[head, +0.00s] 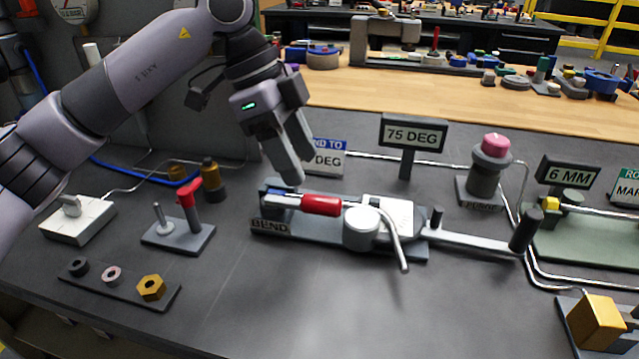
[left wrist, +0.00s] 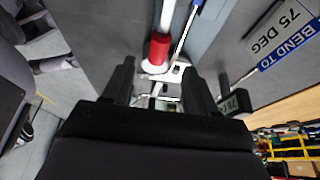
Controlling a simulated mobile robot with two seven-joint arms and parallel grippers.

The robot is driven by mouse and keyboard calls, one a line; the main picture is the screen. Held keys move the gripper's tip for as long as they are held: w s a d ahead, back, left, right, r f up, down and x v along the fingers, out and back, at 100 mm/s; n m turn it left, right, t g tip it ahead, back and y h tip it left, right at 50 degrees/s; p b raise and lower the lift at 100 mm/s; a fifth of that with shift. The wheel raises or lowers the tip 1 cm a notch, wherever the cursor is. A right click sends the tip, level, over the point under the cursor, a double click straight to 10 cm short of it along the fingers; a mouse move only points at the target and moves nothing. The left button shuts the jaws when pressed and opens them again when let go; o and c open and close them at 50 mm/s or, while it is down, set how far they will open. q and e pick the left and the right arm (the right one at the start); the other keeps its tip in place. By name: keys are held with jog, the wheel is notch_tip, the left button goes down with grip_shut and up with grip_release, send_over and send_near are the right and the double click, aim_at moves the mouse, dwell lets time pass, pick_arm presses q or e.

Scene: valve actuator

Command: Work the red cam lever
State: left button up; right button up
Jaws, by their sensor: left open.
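The red cam lever (head: 321,205) is a short red grip on the bender (head: 272,228), lying nearly level at the left of its round white hub (head: 361,228). My left gripper (head: 297,168) is open and hangs just above and behind the lever's left end, apart from it as far as I can tell. In the left wrist view the red grip (left wrist: 158,50) shows beyond the gap between the two dark fingers (left wrist: 162,88), with nothing between them. My right gripper is not in view.
A 75 DEG sign (head: 413,134) stands behind the bender, and a blue-topped sign (head: 328,158) is close to my left gripper. A red-handled fixture (head: 188,195) stands to the left. A long black-knobbed arm (head: 525,230) extends right.

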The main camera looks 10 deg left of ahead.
aim_at(316, 197)
pick_arm(q)
jog(key=shift+x, duration=3.5)
jog(key=shift+s, duration=0.1)
grip_shut()
